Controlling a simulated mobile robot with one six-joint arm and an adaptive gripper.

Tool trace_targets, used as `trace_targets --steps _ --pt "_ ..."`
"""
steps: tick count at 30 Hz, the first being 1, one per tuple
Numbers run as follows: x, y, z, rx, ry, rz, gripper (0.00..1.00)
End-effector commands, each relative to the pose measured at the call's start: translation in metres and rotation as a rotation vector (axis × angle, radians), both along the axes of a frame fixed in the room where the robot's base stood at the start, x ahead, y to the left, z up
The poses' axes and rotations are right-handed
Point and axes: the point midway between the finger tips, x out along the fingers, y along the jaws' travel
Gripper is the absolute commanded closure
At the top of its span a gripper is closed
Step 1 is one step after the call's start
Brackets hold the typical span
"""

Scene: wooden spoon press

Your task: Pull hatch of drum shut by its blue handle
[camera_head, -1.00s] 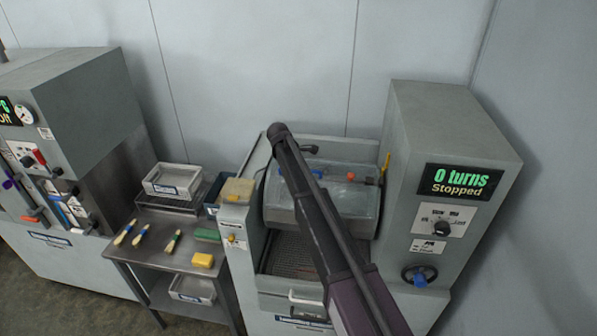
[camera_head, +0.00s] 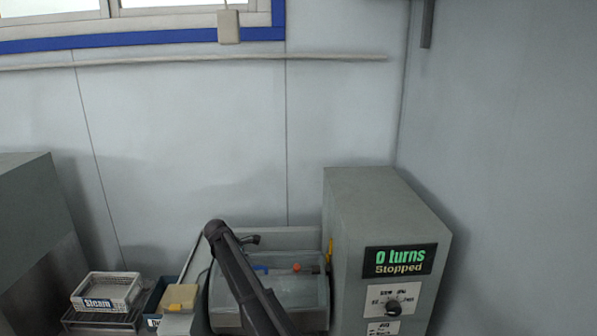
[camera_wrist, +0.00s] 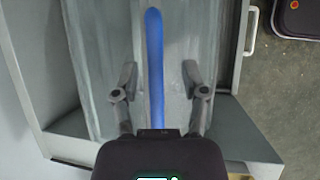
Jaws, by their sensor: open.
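In the wrist view, a long blue handle (camera_wrist: 155,50) runs along a pale grey, streaked, glassy panel (camera_wrist: 100,55), which looks like the drum's hatch. My gripper (camera_wrist: 159,78) is open, with one finger on each side of the handle. A gap shows between each finger and the handle, and I cannot tell how far above the panel the fingertips are. In the head view, the grey drum unit with its clear hatch (camera_head: 300,291) is partly hidden behind my dark arm. A small blue piece (camera_head: 261,269) shows there, perhaps the handle.
The control box (camera_head: 385,225) stands right of the drum; its display (camera_head: 399,260) reads "0 turns Stopped". A white bar handle (camera_wrist: 251,30) and dark case (camera_wrist: 296,18) lie right in the wrist view.

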Motion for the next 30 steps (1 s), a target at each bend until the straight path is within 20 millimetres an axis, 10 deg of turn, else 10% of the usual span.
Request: trace_targets --steps 6,17,30 --pt "-0.015 -0.025 0.016 -0.068 0.006 -0.036 0.43" --pt "-0.047 -0.098 -0.021 0.04 -0.037 -0.236 0.43" --pt "-0.152 -0.246 -0.098 0.274 -0.134 -0.768 0.43"
